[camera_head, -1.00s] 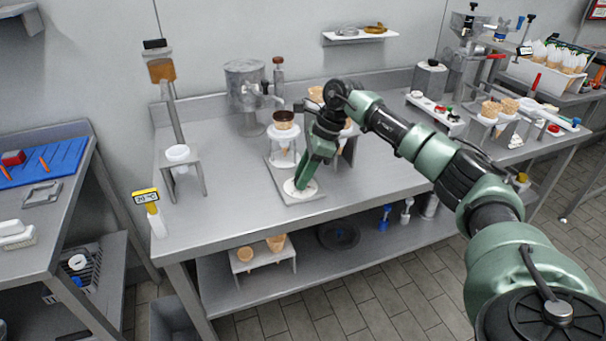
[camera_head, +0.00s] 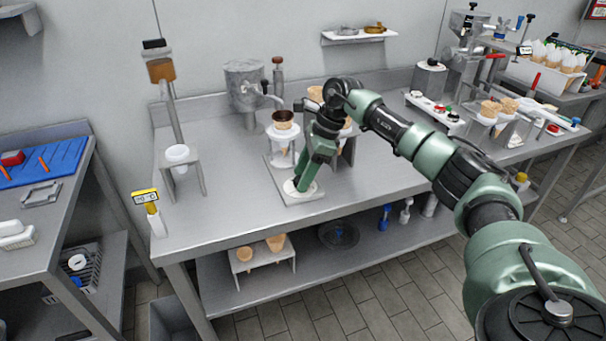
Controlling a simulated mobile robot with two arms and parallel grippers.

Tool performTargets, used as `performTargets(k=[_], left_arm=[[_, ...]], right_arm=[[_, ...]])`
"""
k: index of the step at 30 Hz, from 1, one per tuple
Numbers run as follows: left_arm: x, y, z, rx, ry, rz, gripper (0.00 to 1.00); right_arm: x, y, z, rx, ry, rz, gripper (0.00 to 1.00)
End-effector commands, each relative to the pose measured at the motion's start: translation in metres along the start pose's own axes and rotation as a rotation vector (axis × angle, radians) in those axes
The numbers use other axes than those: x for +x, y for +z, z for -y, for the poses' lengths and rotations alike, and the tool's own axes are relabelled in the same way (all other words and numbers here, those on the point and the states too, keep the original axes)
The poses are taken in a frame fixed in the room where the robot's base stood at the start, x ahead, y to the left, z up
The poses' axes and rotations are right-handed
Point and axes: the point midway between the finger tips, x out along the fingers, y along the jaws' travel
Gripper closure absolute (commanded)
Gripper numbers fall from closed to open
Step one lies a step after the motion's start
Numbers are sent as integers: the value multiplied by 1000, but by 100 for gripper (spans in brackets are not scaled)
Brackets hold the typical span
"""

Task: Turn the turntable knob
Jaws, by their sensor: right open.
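The turntable is a grey base plate (camera_head: 280,180) on the middle table, with a round white knob (camera_head: 290,188) at its front end. A white ring holder (camera_head: 281,135) stands at its back end with a cone (camera_head: 283,121) in it, dark inside its mouth. My right gripper (camera_head: 302,184) points down at the knob, its jaws open. The fingertips are at the knob and hide part of it; I cannot tell whether they touch it. My left gripper is not in view.
A metal dispenser with a spout (camera_head: 244,88) stands behind the turntable. A post with an amber container (camera_head: 161,70) and a white cup stand (camera_head: 178,155) are to the left. Another cone stand is partly hidden behind my right arm.

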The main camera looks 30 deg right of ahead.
Motion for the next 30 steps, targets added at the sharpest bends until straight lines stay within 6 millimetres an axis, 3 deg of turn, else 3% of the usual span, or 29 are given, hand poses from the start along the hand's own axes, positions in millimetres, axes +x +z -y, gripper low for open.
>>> performTargets(k=[15,30], left_arm=[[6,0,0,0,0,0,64],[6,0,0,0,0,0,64]], right_arm=[[-72,-1,1,1,-2,1,48],[-77,-1,0,1,-1,0,48]])
